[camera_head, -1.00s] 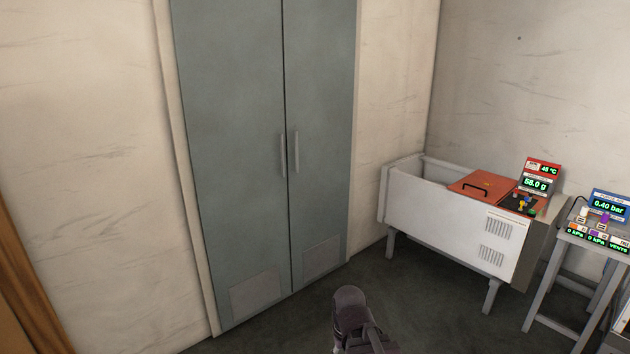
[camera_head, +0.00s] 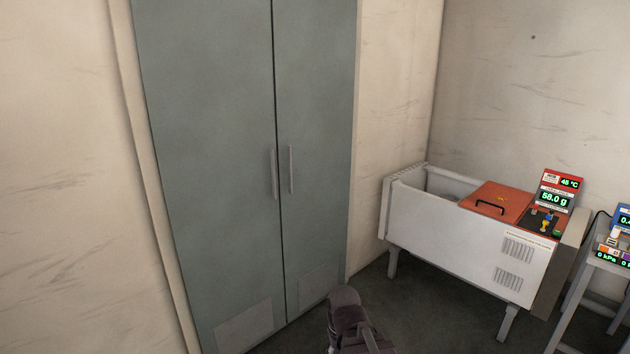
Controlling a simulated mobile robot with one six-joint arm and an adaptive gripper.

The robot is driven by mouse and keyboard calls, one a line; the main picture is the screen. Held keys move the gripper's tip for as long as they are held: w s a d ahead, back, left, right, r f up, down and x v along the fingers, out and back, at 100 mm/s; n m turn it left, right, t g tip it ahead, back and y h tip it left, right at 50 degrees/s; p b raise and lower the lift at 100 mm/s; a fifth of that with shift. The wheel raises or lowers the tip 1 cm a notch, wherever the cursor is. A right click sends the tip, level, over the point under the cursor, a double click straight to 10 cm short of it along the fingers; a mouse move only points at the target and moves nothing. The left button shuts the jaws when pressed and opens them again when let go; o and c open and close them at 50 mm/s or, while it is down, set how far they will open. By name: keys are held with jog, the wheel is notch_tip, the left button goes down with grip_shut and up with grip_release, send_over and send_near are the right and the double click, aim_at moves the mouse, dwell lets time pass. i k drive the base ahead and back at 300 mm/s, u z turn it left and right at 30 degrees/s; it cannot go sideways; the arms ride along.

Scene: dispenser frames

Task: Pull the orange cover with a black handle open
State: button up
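The orange cover (camera_head: 507,194) lies on top of a white box-shaped machine (camera_head: 460,237) at the right. Its black handle (camera_head: 490,207) is a low bar near the cover's front edge. The left part of the machine's top is open and shows a hollow inside. At the bottom centre a dark purple-grey part of my arm shows, well apart from the cover. The fingers of my gripper cannot be made out.
A tall grey-green two-door cabinet (camera_head: 225,150) stands shut at the left of the machine. A red display unit (camera_head: 557,194) rises behind the cover's right side. A metal table (camera_head: 604,258) with instruments stands at the far right. Dark floor (camera_head: 420,305) lies clear before the machine.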

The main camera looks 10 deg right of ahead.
aim_at(504, 203)
jog(key=z, duration=0.15)
jog(key=i, duration=0.95)
jog(key=z, duration=0.35)
jog(key=i, duration=1)
jog(key=z, duration=0.7)
jog(key=i, duration=0.85)
jog(key=z, duration=0.5)
jog(key=i, duration=0.6)
jog(key=z, duration=0.2)
